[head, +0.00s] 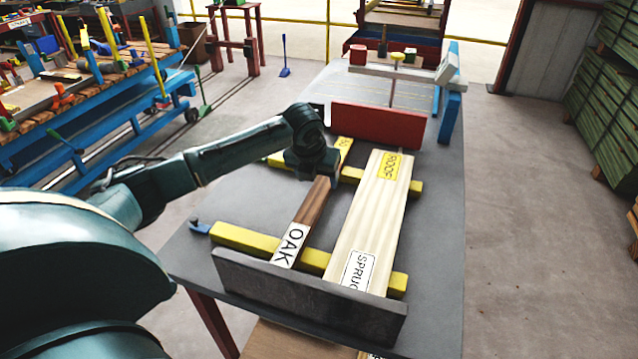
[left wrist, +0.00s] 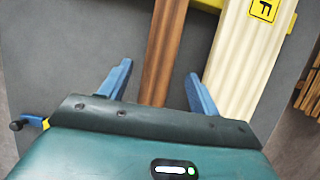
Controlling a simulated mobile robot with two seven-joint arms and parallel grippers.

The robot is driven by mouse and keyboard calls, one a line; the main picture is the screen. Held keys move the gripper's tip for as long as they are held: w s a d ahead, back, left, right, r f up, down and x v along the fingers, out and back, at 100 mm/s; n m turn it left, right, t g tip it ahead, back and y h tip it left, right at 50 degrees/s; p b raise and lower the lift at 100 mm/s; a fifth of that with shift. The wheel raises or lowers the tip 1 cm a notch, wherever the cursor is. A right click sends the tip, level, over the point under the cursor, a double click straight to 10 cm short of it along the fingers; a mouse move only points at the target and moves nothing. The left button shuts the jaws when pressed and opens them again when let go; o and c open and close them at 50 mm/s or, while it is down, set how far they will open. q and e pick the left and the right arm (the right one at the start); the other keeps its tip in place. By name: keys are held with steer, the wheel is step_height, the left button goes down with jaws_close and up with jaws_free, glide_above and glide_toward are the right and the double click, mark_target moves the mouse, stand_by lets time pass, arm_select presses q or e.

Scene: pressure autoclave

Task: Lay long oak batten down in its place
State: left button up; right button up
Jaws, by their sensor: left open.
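The long oak batten (head: 313,203) is a narrow brown strip with a white OAK label at its near end. It lies lengthwise across two yellow bearers (head: 232,237) on the grey table, left of the pale spruce board (head: 366,212). My left gripper (head: 319,172) is over the batten's middle in the head view, hiding part of it. In the left wrist view my left gripper (left wrist: 158,84) is open, its blue fingers on either side of the batten (left wrist: 163,55) with gaps, not closed on it. My right gripper is not in view.
A dark grey block (head: 300,292) stands across the table's near end, and a red block (head: 378,125) across the far part. The spruce board (left wrist: 247,50) lies close by the right finger. Bare table shows left of the batten. A blue workbench (head: 110,125) stands at left.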

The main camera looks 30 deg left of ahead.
arm_select(q)
steer(key=v, duration=0.8)
steer(key=shift+r, duration=0.2)
steer(key=shift+s+f, duration=0.1)
steer(key=shift+s, duration=0.05)
